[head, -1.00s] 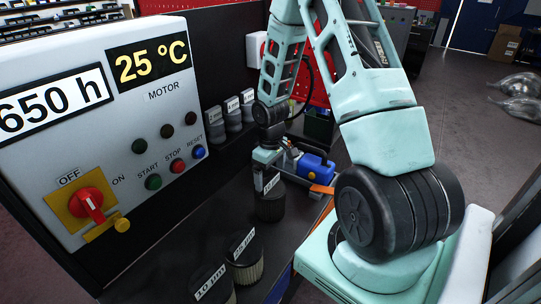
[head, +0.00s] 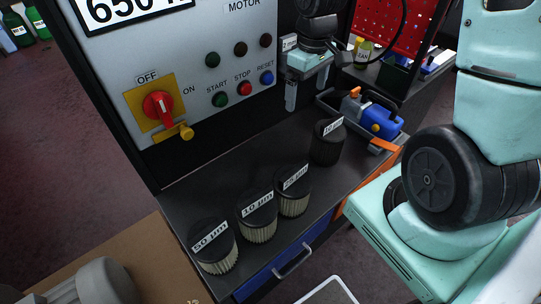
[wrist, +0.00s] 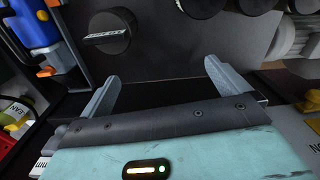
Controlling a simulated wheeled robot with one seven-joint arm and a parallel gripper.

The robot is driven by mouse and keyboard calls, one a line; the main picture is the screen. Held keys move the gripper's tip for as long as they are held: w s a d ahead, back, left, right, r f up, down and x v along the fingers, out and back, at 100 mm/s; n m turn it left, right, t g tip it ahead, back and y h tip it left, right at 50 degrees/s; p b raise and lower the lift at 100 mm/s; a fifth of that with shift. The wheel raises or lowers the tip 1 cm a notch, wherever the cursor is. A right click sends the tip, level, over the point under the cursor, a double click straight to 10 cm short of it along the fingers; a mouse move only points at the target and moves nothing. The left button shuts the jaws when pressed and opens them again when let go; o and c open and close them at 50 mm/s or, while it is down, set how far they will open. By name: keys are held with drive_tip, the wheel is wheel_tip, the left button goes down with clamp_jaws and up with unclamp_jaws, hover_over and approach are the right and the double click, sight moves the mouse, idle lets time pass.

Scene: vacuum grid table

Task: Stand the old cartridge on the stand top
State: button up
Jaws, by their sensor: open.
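The dark, dirty cartridge (head: 327,152), labelled 10 µm, stands upright on the black stand top (head: 262,158), apart from the other cartridges. In the wrist view it shows from above as a dark round cap (wrist: 107,45) with a white label, beyond my fingers. My gripper (head: 307,88) is open and empty, above and behind the cartridge near the panel, not touching it. Its two grey fingers (wrist: 168,90) are spread wide in the wrist view. I judge this darker cartridge to be the old one.
Three paler-sided cartridges, 50 µm (head: 213,248), 10 µm (head: 257,218) and 25 µm (head: 292,192), stand in a row along the front. A blue pump (head: 368,115) sits in a tray at right. The control panel (head: 190,75) rises behind. Bare stand top lies left of the dark cartridge.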

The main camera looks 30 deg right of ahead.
drive_tip(key=s+a+r+n, duration=0.15)
drive_tip(key=s+a, duration=0.25)
drive_tip(key=a, duration=0.4)
drive_tip(key=s+a+r+n, duration=0.1)
drive_tip(key=s+a+r, duration=0.25)
drive_tip(key=a, duration=0.45)
drive_tip(key=s+a+n, duration=0.2)
drive_tip(key=s+a, duration=0.5)
drive_tip(key=s, duration=0.4)
drive_tip(key=shift+s+r, duration=0.3)
drive_tip(key=shift+r, duration=0.15)
